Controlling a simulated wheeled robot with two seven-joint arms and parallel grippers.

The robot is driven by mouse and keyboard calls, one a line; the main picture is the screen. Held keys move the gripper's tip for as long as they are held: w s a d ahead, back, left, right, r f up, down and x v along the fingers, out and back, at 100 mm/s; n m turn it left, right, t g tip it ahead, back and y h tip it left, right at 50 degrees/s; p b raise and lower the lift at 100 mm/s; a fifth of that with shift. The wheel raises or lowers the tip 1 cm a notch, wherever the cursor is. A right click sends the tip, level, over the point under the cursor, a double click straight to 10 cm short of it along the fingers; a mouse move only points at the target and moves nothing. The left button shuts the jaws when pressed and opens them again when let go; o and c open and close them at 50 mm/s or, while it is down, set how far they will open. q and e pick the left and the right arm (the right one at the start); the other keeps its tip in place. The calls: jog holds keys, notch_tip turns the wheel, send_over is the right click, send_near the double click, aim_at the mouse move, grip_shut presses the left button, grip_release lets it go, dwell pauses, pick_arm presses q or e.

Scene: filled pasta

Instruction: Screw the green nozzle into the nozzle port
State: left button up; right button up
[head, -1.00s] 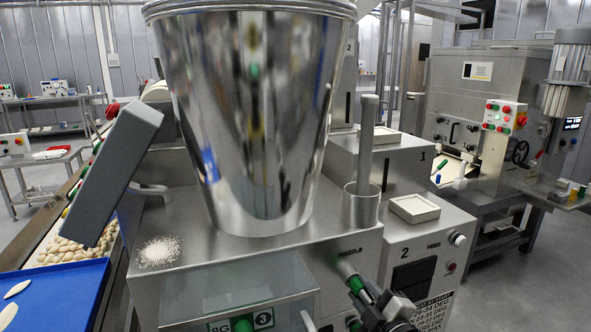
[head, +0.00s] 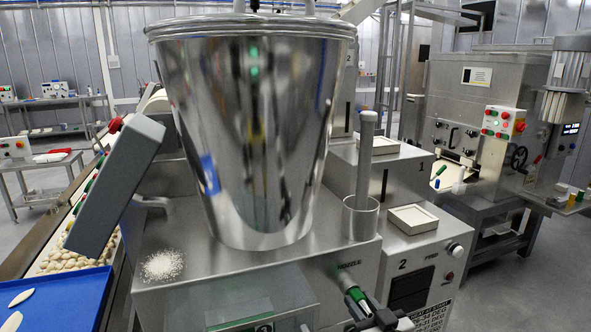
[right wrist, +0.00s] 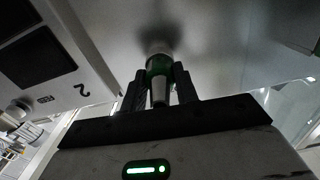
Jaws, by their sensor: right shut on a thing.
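The green nozzle (head: 357,295) is at the nozzle port (head: 345,280), under the word NOZZLE on the front of the steel machine. My right gripper (head: 372,317) is shut on it, low in the head view. In the right wrist view the right gripper's two dark fingers (right wrist: 160,92) stand on both sides of the nozzle's green band (right wrist: 159,64). Its pale tapered end points back towards the gripper. Its far end meets the round port fitting (right wrist: 160,47); how deep it sits is hidden.
A large steel hopper (head: 250,130) stands on the machine. A cup with a rod (head: 361,215) and a shallow square tray (head: 412,218) are near the port. White powder (head: 162,265) lies on the machine top. A blue tray (head: 62,300) is at lower left.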

jog(key=m, duration=0.5)
jog(key=shift+m, duration=0.4)
jog(key=m+b, duration=0.1)
jog(key=m, duration=0.2)
jog(key=shift+m, duration=0.7)
